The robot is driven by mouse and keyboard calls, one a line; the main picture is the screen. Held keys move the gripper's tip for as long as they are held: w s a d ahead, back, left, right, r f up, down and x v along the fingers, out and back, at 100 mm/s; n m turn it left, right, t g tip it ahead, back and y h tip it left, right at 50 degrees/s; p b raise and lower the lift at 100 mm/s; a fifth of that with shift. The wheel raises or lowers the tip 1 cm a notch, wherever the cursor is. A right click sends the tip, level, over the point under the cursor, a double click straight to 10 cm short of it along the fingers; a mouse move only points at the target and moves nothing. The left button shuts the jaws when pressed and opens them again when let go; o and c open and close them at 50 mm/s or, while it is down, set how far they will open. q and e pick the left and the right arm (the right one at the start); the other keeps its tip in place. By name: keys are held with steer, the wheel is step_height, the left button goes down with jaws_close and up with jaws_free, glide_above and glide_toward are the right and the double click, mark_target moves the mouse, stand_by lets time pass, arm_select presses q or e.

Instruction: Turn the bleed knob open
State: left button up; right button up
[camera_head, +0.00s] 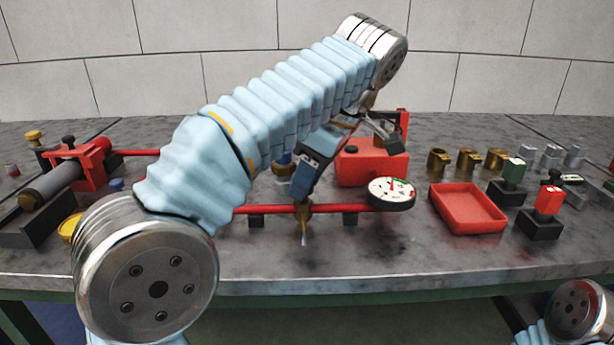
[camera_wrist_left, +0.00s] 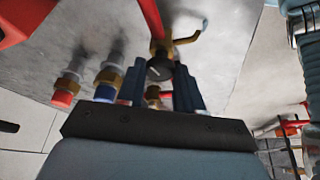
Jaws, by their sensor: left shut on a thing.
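The bleed knob is a round dark knob (camera_wrist_left: 160,68) with a pale mark on its face, seen in the left wrist view. It sits on a brass fitting with a bent spout on the red pipe; this brass fitting also shows in the head view (camera_head: 304,209). My left gripper (camera_head: 301,192) points down at the fitting from above. In the left wrist view its two blue fingers (camera_wrist_left: 160,88) stand on either side of the knob, shut on it. In the head view the fingers mostly hide the knob. My right gripper is out of view.
A white dial gauge (camera_head: 391,192) sits at the pipe's right end. A red box (camera_head: 368,165) stands behind. A red tray (camera_head: 468,209), brass fittings (camera_head: 467,160) and small blocks stand to the right. A red clamp (camera_head: 88,162) is at left. The bench front is clear.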

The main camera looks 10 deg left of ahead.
arm_select(q)
steer(key=shift+w+d+n+g, duration=0.1)
steer(key=shift+n+g, duration=0.3)
steer(key=shift+n, duration=0.6)
steer(key=o, duration=1)
steer(key=shift+o, duration=0.2)
